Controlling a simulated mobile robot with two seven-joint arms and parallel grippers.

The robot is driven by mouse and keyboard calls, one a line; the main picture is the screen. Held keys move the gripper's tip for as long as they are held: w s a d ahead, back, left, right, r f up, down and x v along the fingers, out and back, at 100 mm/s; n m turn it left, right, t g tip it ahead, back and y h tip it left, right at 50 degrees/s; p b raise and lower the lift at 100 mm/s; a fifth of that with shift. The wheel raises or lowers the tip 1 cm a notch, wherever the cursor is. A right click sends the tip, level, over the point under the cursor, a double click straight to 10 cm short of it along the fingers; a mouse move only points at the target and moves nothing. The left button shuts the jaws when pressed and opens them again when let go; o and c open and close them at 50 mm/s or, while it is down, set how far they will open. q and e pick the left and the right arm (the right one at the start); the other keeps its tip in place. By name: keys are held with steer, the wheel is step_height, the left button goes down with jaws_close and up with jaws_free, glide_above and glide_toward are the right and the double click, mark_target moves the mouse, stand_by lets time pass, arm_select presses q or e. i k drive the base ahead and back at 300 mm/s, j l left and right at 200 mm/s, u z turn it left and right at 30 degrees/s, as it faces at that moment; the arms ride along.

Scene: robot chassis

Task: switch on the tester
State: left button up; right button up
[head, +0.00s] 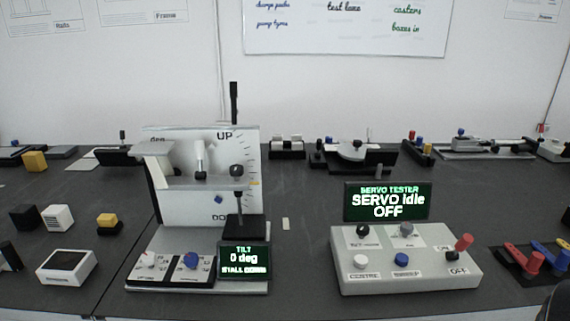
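The tester (350,282) is a light grey box at the right front of the dark table. Its screen (388,201) stands behind it and reads "SERVO TESTER", "SERVO idle", "OFF". The box also carries a white button (361,261), a blue button (401,260), a dark knob (362,231) and a grey knob (406,230). Neither gripper shows clearly in the head view.
A tilt rig (190,205) stands left of the tester, with its own screen (244,260) reading "0 deg". Red and blue handled tools (529,262) lie close to the tester's right. A dark shape (560,303), unclear, cuts the bottom right corner. The strip between rig and tester is mostly clear.

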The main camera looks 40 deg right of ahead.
mark_target(467, 239)
steer(key=z, duration=1.85)
